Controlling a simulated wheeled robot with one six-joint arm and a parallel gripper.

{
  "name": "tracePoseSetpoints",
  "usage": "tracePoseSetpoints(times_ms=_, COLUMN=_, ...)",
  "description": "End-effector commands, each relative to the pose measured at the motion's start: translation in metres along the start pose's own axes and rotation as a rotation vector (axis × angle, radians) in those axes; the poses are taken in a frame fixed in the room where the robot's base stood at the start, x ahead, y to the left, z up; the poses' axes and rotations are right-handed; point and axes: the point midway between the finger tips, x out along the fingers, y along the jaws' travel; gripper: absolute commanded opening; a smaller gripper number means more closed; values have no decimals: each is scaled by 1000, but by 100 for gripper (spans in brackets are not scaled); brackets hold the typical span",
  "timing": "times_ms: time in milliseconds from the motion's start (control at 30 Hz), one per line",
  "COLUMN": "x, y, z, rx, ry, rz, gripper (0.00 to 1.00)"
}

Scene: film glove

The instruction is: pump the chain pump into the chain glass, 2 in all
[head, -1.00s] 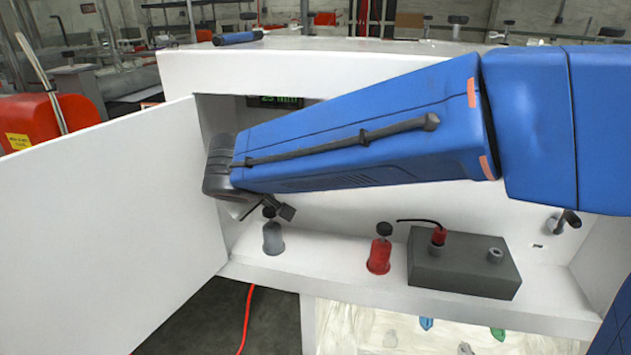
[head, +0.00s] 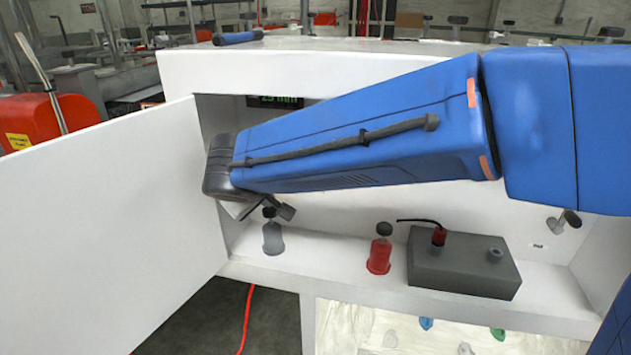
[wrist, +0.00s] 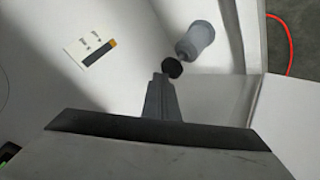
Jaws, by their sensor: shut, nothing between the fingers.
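A grey pump bottle (head: 273,240) with a black knob on top stands on the cabinet's inner shelf at the left. It also shows in the wrist view (wrist: 196,40), with its black knob (wrist: 172,68) towards my gripper. A red pump bottle (head: 379,258) with a dark knob stands further right on the shelf. I cannot tell from the pictures which one is the chain pump. My gripper (wrist: 160,78) is shut and empty, its tips right beside the grey pump's knob; touching or not is unclear. No glass can be made out in either view.
A grey box (head: 464,266) with a red plug and cable stands right of the red pump. The open white door (head: 110,220) bounds the left side. A card (wrist: 90,45) is on the white surface. A green display (head: 275,101) is partly hidden behind my arm.

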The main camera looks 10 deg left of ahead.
Motion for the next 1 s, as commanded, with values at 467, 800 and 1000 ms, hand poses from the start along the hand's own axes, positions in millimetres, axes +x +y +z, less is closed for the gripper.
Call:
tracePoseSetpoints(times_ms=467, x=0, y=0, z=0, rx=0, ry=0, rz=0, gripper=0)
tracePoseSetpoints(times_ms=800, x=5, y=-4, z=4, rx=0, ry=-1, rz=0, gripper=0)
tracePoseSetpoints(times_ms=1000, x=6, y=-5, z=5, rx=0, ry=-1, rz=0, gripper=0)
